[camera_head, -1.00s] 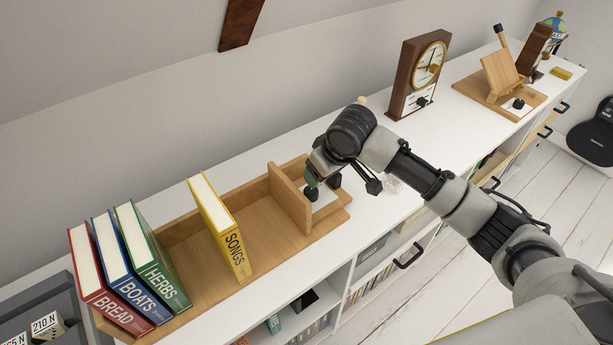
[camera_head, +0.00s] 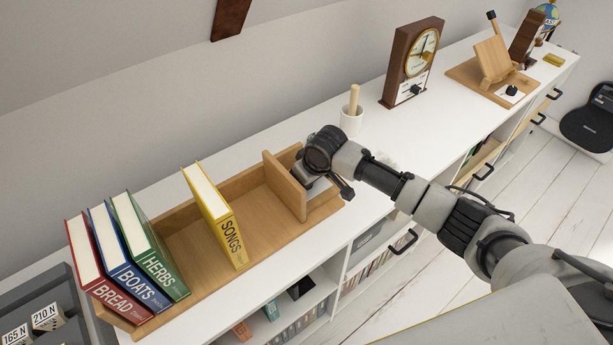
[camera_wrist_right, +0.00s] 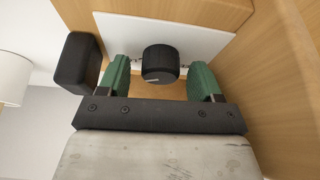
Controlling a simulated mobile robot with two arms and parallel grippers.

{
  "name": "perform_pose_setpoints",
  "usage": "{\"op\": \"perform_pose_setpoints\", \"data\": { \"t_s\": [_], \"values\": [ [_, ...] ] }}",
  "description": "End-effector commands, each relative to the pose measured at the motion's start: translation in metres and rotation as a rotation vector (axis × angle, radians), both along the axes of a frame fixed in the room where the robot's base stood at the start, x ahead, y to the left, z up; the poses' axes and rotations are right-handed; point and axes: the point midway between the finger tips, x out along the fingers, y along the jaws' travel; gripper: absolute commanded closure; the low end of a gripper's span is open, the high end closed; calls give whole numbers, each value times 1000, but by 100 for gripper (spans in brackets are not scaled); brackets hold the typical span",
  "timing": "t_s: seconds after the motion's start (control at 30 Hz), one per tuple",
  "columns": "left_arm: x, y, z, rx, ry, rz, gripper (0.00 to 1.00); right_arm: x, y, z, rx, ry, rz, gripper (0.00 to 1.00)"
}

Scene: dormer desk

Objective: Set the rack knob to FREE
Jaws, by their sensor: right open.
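The wooden book rack (camera_head: 262,222) stands on the white shelf top, with an upright wooden end panel (camera_head: 284,184) near its right end. The black rack knob (camera_wrist_right: 160,64) shows in the right wrist view on a white plate (camera_wrist_right: 205,38), with a pale pointer mark on its face. The plate's lettering is too small or hidden to read. My right gripper (camera_wrist_right: 160,78) is open, its two green fingers on either side of the knob, with visible gaps. In the head view my right arm hides the knob and the fingertips. My left gripper is not in view.
Red, blue and green books (camera_head: 128,258) lean at the rack's left, and a yellow SONGS book (camera_head: 214,216) stands mid-rack. A white cup with a wooden stick (camera_head: 351,120) and a brown clock (camera_head: 412,62) stand behind my arm. Grey weights (camera_head: 45,320) sit at lower left.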

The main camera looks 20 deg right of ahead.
Motion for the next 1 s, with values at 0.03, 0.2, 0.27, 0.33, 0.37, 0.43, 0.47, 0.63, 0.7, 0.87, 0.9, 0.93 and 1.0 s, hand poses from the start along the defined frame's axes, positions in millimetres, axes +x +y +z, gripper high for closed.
{"op": "perform_pose_setpoints", "data": {
  "t_s": [0.03,0.2,0.27,0.33,0.37,0.43,0.47,0.63,0.7,0.87,0.9,0.93,1.0],
  "values": [
    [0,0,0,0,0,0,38,0,0,0,0,0,0,35],
    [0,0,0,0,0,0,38,0,0,0,0,0,0,53],
    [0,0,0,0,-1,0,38,0,0,0,0,0,0,62],
    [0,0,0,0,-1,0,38,0,0,1,0,0,0,73],
    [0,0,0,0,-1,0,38,0,0,1,0,0,0,78],
    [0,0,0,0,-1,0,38,0,0,1,0,0,0,84],
    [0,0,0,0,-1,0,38,0,0,1,0,0,0,84],
    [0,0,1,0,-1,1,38,0,0,1,1,0,16,84],
    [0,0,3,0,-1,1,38,0,0,1,1,2,34,84],
    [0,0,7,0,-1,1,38,0,0,2,2,1,111,84],
    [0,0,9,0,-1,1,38,0,0,2,2,2,138,84],
    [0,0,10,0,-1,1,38,0,-1,2,2,2,159,84],
    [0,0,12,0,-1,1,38,1,-1,2,1,2,215,84]
  ]
}}
